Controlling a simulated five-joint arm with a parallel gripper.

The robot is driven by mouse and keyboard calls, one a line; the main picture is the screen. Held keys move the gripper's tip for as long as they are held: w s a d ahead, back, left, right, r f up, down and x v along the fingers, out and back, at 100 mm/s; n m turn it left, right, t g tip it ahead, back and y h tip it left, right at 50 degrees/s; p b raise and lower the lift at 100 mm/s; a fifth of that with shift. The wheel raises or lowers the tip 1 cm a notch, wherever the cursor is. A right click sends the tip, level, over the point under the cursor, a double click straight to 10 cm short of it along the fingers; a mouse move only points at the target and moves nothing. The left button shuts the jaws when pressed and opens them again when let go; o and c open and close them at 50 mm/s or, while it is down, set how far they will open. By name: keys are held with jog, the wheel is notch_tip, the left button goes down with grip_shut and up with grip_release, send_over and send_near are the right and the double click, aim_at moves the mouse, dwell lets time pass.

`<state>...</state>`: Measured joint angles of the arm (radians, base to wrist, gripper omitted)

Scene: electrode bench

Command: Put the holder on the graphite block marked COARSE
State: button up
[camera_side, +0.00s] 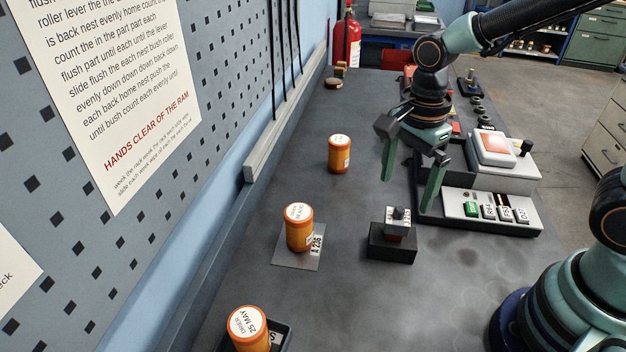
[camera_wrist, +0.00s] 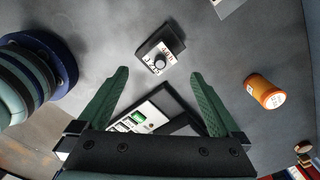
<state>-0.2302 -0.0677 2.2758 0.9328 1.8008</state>
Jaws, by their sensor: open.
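My gripper (camera_side: 408,195) hangs open above the bench with nothing between its fingers. Both fingers show in the wrist view (camera_wrist: 158,76). A small grey piece with a dark knob and a printed white label, which looks like the holder (camera_side: 397,222), sits on a low dark block (camera_side: 391,250). In the side view it is just below and in front of the fingers. The wrist view shows the holder (camera_wrist: 166,50) beyond the fingertips, near the middle. The label is too small to read surely. I cannot make out the word COARSE on any block.
An orange jar (camera_side: 300,228) stands on a grey plate (camera_side: 285,260); another jar (camera_side: 339,154) stands behind. A third jar (camera_side: 249,330) is in a dark tray at the front. Bench between is clear.

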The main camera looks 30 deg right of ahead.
aim_at(401, 208)
jog(key=d+r+n+t, duration=0.2)
jog(key=r+n, duration=0.3)
jog(key=n, duration=0.4)
jog(key=s+d+r+n+t, duration=0.1)
jog(key=d+r+n+t, duration=0.2)
jog(key=n, duration=0.6)
notch_tip(401, 208, up, 2)
jog(key=shift+d+r+t, duration=0.1)
jog(key=shift+d+t, duration=0.2)
jog(key=shift+d, duration=0.65)
